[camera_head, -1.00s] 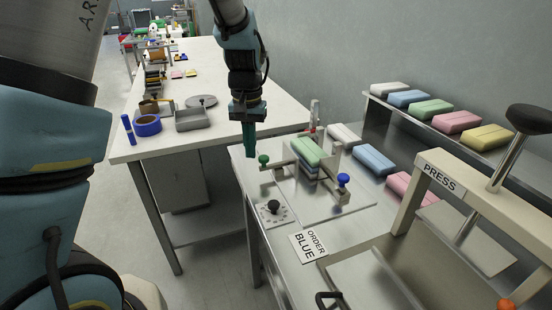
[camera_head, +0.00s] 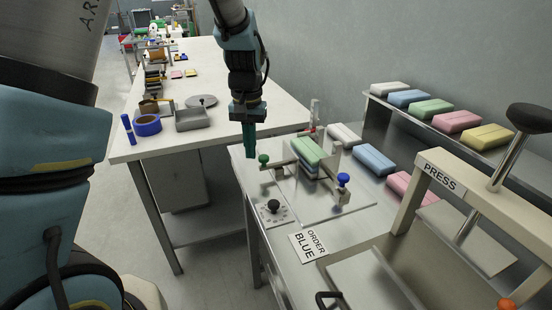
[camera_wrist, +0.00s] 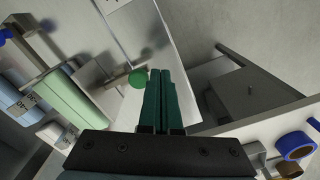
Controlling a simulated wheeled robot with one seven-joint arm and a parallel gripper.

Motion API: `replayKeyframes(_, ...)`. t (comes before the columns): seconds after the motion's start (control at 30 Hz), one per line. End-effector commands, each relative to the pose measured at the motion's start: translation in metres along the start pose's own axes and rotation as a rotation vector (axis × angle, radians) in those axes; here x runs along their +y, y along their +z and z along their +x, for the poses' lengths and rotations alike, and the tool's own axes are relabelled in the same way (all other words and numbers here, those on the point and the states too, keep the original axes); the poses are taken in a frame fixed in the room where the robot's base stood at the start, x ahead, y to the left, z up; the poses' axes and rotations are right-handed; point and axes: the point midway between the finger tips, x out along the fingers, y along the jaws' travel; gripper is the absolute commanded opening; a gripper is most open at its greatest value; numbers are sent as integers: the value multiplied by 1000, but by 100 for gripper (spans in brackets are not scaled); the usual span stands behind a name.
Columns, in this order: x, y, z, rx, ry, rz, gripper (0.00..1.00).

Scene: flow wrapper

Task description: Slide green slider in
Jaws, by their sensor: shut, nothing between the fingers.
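The green slider's round knob (camera_head: 264,159) stands at the left end of a metal slide on the steel table. It also shows in the wrist view (camera_wrist: 138,78), just left of my fingertips. A green block (camera_head: 307,150) lies on top of a stack between the slides, and it shows at the left in the wrist view (camera_wrist: 75,108). My gripper (camera_head: 250,155) is shut and empty, its fingers pointing down beside the knob on its outer left side. In the wrist view the closed fingers (camera_wrist: 160,75) appear close to the knob; I cannot tell whether they touch it.
A blue slider knob (camera_head: 343,179) stands to the right of the stack. A black dial (camera_head: 273,206) and an "ORDER BLUE" card (camera_head: 308,245) lie in front. The press frame (camera_head: 440,172) is at the right. A white table (camera_head: 200,75) with tape and a tray stands behind.

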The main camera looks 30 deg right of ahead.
Motion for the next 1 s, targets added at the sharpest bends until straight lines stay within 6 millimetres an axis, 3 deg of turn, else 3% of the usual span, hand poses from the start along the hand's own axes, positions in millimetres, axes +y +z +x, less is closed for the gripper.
replayKeyframes(0.6,0,0,30,-1,0,-1,0)
replayKeyframes(1.0,0,0,32,0,0,0,0)
